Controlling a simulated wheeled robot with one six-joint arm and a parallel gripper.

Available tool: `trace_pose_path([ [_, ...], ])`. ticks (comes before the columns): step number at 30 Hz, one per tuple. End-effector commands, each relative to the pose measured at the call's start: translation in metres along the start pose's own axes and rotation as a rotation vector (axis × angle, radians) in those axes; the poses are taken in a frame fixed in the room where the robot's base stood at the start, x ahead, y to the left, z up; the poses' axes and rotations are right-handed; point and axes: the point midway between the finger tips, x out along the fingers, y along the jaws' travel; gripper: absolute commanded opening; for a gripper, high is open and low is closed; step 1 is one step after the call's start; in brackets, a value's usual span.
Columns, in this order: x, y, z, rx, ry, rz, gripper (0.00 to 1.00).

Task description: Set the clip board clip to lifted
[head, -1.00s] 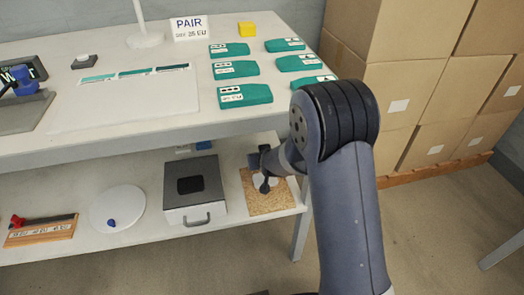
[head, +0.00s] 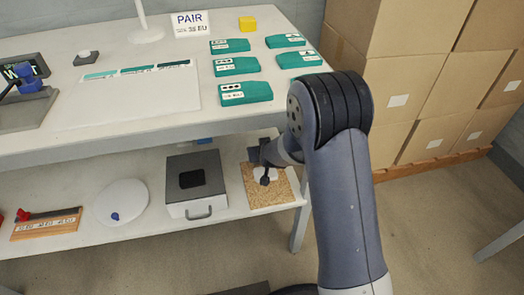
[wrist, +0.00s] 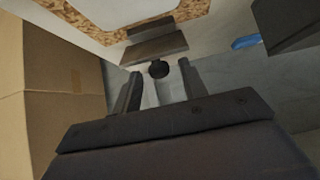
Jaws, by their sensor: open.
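The clip board (head: 268,203) is a speckled tan board with a white sheet on it, on the lower shelf at the right. Its dark grey clip (head: 254,155) sits at the board's back edge, partly hidden by my gripper (head: 265,165). In the wrist view the clip (wrist: 154,49) is a grey plate at the edge of the board (wrist: 70,14), with a dark round knob (wrist: 159,69). My gripper (wrist: 161,82) is open, with the knob just beyond and between its fingertips. I cannot tell whether they touch, or how far the clip is tilted.
A grey box with a handle (head: 195,187) stands left of the board. A white round plate (head: 121,203) is farther left. The upper table (head: 150,125) overhangs the shelf close above. Stacked cardboard boxes (head: 400,75) stand at the right. A blue object (wrist: 246,42) shows in the wrist view.

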Motion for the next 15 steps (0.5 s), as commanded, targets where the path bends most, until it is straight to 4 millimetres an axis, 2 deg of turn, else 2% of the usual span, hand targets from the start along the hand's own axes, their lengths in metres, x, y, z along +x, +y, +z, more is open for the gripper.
trace_pose_path([
  [4,-0.005,0.000,-0.001,0.000,0.000,0.000,0.41],
  [7,-0.017,0.000,-0.002,0.000,0.001,0.000,0.41],
  [15,-0.070,0.000,-0.003,-0.001,0.001,-0.001,0.41],
])
